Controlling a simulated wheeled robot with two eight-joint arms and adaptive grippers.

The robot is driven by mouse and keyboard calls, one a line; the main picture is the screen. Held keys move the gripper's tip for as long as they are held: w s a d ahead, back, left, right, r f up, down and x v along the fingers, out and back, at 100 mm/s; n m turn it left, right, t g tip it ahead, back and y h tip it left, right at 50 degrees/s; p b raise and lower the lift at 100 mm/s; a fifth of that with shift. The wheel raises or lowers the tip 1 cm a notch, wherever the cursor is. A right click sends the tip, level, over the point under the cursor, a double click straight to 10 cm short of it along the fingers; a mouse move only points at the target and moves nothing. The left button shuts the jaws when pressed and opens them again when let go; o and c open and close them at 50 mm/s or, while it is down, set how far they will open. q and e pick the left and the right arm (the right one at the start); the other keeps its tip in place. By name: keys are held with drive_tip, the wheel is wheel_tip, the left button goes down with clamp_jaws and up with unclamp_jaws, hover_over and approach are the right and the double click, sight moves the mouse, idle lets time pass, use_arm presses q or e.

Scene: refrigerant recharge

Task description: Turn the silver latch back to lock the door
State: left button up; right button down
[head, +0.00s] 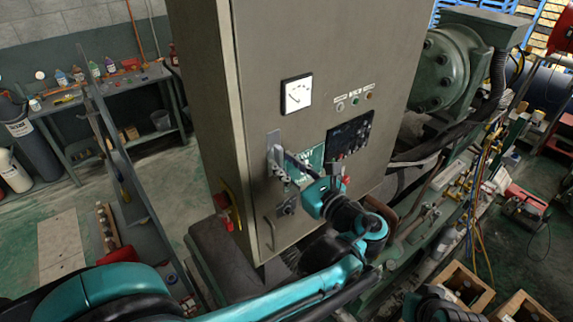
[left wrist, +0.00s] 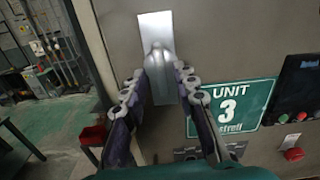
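The silver latch (head: 273,147) is on the door of the tall beige cabinet (head: 318,40), left of the green sign. In the left wrist view the latch (left wrist: 157,62) has a flat upright plate and a raised handle hanging down along it. My left gripper (head: 283,164) is at the latch. In the left wrist view its two fingers (left wrist: 160,78) stand on either side of the handle, apart from each other, with only narrow gaps to it. Firm contact cannot be made out. In the head view the fingers partly hide the handle.
A green "UNIT 3" sign (left wrist: 233,106) and a black control panel (head: 349,136) are right of the latch. A gauge (head: 297,93) is above. A door handle (head: 270,234) is below. A red-and-yellow switch (head: 228,212) is on the cabinet's left side. A workbench (head: 100,92) stands far left.

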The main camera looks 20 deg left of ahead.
use_arm(q)
drive_tip(key=v, duration=0.9)
idle(0.6)
